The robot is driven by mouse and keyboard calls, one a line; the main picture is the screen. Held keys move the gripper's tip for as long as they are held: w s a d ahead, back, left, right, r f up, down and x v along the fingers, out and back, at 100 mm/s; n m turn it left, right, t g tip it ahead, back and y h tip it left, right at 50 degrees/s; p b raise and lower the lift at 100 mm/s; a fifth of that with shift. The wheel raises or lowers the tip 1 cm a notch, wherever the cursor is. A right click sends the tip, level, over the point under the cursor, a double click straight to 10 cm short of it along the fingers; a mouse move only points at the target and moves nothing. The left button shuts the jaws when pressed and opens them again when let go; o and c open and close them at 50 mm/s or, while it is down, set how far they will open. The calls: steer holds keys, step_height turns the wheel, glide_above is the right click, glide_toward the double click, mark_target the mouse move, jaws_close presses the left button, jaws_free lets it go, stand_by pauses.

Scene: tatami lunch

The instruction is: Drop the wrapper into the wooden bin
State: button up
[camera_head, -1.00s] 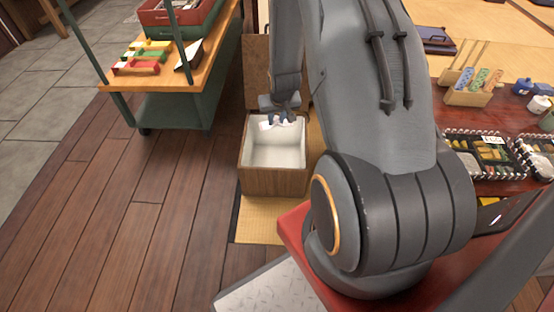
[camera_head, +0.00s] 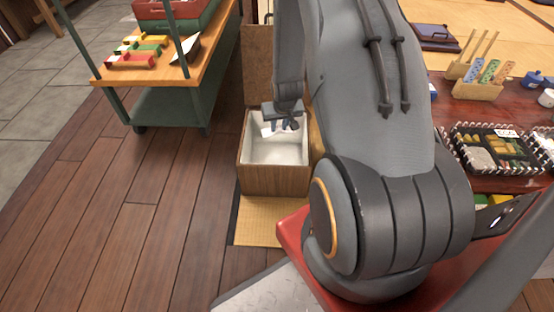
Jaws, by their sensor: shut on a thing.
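The wooden bin (camera_head: 273,181) stands open on the floor near the picture's middle, with a white inside and its lid raised behind it. My gripper (camera_head: 284,126) hangs over the bin's opening, towards the back, and points down. It is shut on the wrapper (camera_head: 267,131), a small white piece that shows at the left of the fingers. The fingers and my arm hide much of the wrapper. Its exact height against the bin's rim is hard to tell. The visible inside of the bin looks empty.
A trolley with a wooden top (camera_head: 210,62) stands left of the bin, holding coloured blocks and a red crate. A low red table (camera_head: 515,114) at right bears bento boxes (camera_head: 490,148) and a skewer holder (camera_head: 478,91). Wooden floor lies clear at front left.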

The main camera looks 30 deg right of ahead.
steer(key=o, duration=1.1)
steer(key=p+v, duration=0.3)
steer(key=v, duration=0.5)
